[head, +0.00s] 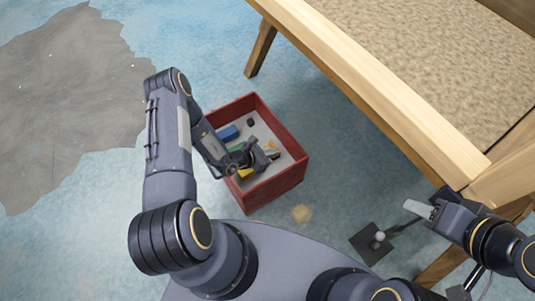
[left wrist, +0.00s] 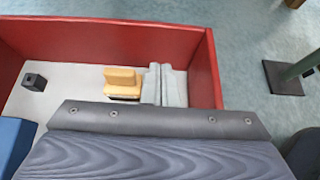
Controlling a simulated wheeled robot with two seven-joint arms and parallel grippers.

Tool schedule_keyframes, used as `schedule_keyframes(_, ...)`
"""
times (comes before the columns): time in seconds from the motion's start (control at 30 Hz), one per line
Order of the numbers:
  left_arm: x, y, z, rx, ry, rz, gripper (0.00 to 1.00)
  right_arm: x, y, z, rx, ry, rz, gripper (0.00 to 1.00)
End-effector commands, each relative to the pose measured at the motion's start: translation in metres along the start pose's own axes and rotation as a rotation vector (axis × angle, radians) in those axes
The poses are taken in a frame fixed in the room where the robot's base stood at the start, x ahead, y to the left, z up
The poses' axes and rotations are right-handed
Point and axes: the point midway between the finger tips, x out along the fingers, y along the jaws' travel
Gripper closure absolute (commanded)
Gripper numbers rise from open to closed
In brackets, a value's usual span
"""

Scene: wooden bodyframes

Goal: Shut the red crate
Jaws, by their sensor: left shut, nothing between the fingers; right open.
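The red crate (head: 278,185) stands on the floor, its top open and its inside showing. I cannot make out a lid or flap. In the left wrist view its red wall (left wrist: 110,38) runs across the top and down the right. My left gripper (head: 271,155) is over the crate's opening, pointing toward its right side, with its fingers together and empty. The closed grey fingertips (left wrist: 165,84) show inside the crate's outline, beside an orange block (left wrist: 123,78); I cannot tell whether they touch it. My right gripper (head: 422,207) is open and empty, away from the crate near the wooden frame.
In the crate lie a blue block (head: 228,132), a small black block (head: 250,122) and green and yellow pieces partly hidden by my gripper. A wooden frame (head: 370,85) fills the upper right. A dark square base (head: 372,243) stands at lower right.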

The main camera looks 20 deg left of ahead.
Motion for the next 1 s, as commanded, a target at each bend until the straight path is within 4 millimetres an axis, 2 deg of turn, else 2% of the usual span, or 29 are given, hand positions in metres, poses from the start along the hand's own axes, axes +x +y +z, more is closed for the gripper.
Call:
schedule_keyframes(0.03, 0.015, -0.001, -0.003, 0.004, -0.003, -0.003, 1.0, 0.007, 0.003, 0.004, 0.0, 0.0, 0.0, 0.56)
schedule_keyframes(0.2, 0.05, -0.001, -0.003, 0.003, -0.003, -0.002, 1.0, 0.018, 0.008, 0.009, 0.0, 0.0, 0.0, 0.56)
schedule_keyframes(0.4, 0.072, 0.0, 0.014, 0.003, -0.003, -0.001, 1.0, 0.024, 0.011, 0.012, 0.0, 0.0, 0.0, 0.56)
schedule_keyframes(0.57, 0.08, -0.001, 0.02, 0.002, -0.001, -0.002, 1.0, 0.026, 0.012, 0.013, 0.0, 0.0, 0.0, 0.56)
schedule_keyframes(1.0, 0.081, 0.0, 0.021, 0.002, -0.002, -0.001, 1.0, 0.026, 0.012, 0.013, 0.0, 0.0, 0.0, 0.56)
